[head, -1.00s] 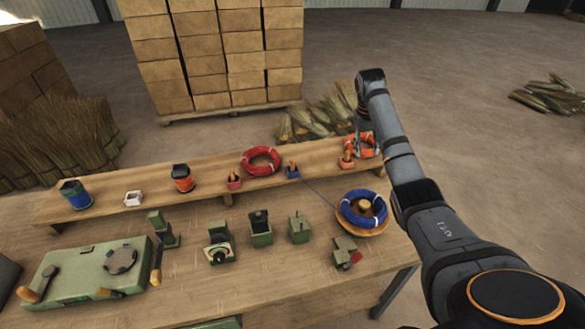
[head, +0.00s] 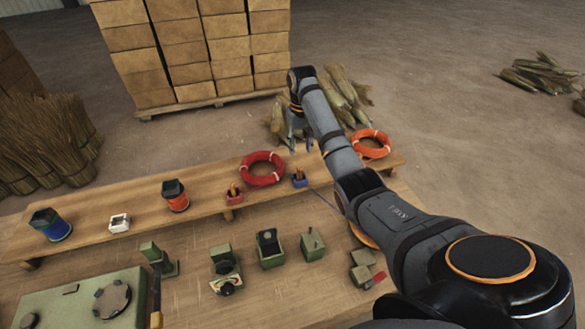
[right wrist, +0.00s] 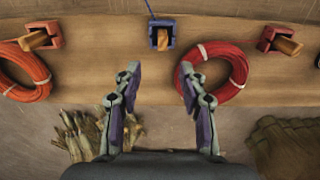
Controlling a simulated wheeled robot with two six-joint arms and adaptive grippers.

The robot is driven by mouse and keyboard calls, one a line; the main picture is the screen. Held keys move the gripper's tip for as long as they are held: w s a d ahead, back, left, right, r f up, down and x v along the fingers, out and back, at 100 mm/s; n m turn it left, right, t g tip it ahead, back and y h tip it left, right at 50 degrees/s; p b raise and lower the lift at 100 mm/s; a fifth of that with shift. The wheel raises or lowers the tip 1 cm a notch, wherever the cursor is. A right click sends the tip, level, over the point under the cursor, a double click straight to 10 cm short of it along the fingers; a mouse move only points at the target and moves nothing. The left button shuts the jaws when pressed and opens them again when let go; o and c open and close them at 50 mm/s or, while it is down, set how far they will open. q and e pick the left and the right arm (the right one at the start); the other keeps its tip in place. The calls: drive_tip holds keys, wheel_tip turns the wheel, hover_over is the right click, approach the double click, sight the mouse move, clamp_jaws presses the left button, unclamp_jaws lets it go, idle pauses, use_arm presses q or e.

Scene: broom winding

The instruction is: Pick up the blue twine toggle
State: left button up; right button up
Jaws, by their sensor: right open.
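The blue twine toggle, a small wooden peg (head: 298,173), sits in a blue holder (head: 300,183) on the raised wooden shelf. In the right wrist view the peg (right wrist: 162,40) stands in its blue holder (right wrist: 152,24), just beyond and roughly centred between my fingertips. A thin blue line runs from the holder. My right gripper (head: 299,145) is open and empty, behind the toggle in the head view; its spread fingers also show in the right wrist view (right wrist: 160,74). The left gripper is not in view.
A red ring (head: 262,168) and red holder (head: 234,197) lie left of the toggle; an orange ring (head: 371,144) lies right. In the wrist view an orange-red holder (right wrist: 55,35) stands at left. Green fixtures (head: 271,250) stand in front. Straw bundles (head: 345,95) lie behind.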

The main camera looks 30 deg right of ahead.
sight(300, 168)
drive_tip(key=shift+s+f+p, duration=0.4)
drive_tip(key=shift+s+f, duration=0.15)
drive_tip(key=shift+f, duration=0.3)
wheel_tip(300, 168, down, 2)
drive_tip(key=shift+f, duration=0.25)
drive_tip(key=shift+w+f, duration=0.15)
drive_tip(key=shift+f, duration=0.2)
drive_tip(key=shift+a+f+p, duration=0.25)
drive_tip(key=shift+f+p, duration=0.75)
drive_tip(key=shift+p, duration=0.05)
wheel_tip(300, 168, down, 3)
drive_tip(key=shift+r, duration=0.15)
drive_tip(key=shift+f, duration=0.3)
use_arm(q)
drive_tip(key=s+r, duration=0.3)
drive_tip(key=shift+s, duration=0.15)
use_arm(e)
clamp_jaws()
